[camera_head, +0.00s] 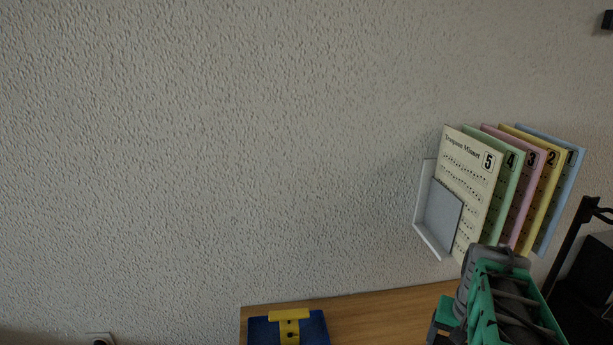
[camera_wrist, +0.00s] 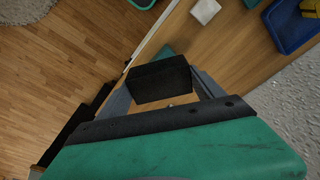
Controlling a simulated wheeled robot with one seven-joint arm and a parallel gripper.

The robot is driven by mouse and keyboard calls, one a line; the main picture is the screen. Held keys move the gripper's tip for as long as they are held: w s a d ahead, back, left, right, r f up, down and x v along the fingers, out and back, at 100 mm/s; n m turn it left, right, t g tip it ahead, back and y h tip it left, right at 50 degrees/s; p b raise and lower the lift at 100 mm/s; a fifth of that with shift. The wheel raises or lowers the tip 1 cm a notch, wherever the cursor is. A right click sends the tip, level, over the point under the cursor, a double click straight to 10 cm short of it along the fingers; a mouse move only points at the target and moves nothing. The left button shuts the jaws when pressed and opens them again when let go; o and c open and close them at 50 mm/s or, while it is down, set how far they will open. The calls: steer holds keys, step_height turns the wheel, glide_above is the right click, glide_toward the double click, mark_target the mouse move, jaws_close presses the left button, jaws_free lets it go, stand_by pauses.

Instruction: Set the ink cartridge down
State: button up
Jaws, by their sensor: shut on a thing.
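The ink cartridge (camera_wrist: 162,78) is a black block in the middle of the wrist view. My gripper (camera_wrist: 164,90) is shut on it, with a grey finger on each side. The wooden desk top (camera_wrist: 225,52) shows behind and to the right of the block. I cannot tell whether the cartridge touches the desk. In the head view my green and grey arm (camera_head: 505,305) is at the lower right, and the cartridge cannot be made out there.
A blue tray with a yellow part (camera_wrist: 290,28) lies on the desk, also in the head view (camera_head: 262,330). A small white block (camera_wrist: 205,10) lies left of it. Numbered music sheets (camera_head: 470,165) stand in a wall holder (camera_head: 425,215). Bare desk (camera_head: 375,318) lies between tray and arm.

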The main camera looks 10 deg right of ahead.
steer(key=w+a+r+n+p, duration=0.1)
steer(key=w+a+n, duration=0.3)
steer(key=a, duration=0.8)
steer(key=w+a+r+n+p, duration=0.1)
steer(key=w+a+r+n, duration=0.2)
steer(key=a, duration=0.9)
steer(key=w+n, duration=0.1)
steer(key=w, duration=0.2)
steer(key=shift+a+r+y, duration=0.2)
steer(key=shift+a+y, duration=0.1)
steer(key=shift+y, duration=0.1)
